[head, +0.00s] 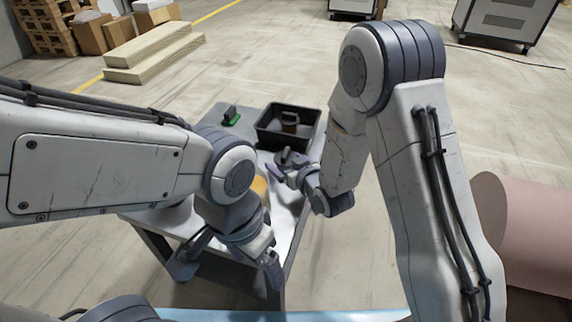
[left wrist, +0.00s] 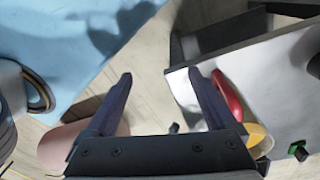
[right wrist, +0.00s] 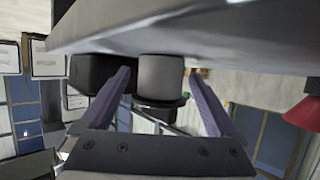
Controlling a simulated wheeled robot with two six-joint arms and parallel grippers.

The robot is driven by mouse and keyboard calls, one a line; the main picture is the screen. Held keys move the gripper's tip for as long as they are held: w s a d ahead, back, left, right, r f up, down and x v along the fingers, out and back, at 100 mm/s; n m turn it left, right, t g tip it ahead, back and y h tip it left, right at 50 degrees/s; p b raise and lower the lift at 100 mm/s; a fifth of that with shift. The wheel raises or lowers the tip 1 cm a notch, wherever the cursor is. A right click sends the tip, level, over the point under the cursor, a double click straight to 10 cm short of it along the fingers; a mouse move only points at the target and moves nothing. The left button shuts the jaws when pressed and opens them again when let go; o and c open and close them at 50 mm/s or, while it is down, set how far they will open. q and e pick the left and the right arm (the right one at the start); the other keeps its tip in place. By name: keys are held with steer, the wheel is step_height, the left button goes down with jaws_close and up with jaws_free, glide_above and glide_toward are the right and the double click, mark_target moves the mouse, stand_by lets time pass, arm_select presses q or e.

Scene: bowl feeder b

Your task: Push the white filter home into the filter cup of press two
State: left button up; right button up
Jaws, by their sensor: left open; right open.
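My right gripper (head: 283,170) is open over the far right part of the table. In the right wrist view the open fingers (right wrist: 166,90) have a short grey cylinder (right wrist: 160,76) in line between them. I cannot tell if it is a filter cup, nor how far off it is. My left gripper (head: 272,278) is open and empty, low by the table's near right edge; in the left wrist view its fingers (left wrist: 160,82) point at the floor and the table edge. I cannot make out the white filter or press two for certain; my arms hide much of the table.
The table (head: 155,228) holds a black bin (head: 267,138) with a brownish item inside and a green-based block (head: 231,117). Red (left wrist: 228,100) and yellow (left wrist: 256,136) things lie near the table edge in the left wrist view. A red thing (right wrist: 304,112) stands at right in the right wrist view.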

steer(key=c, duration=1.5)
steer(key=shift+r, duration=0.15)
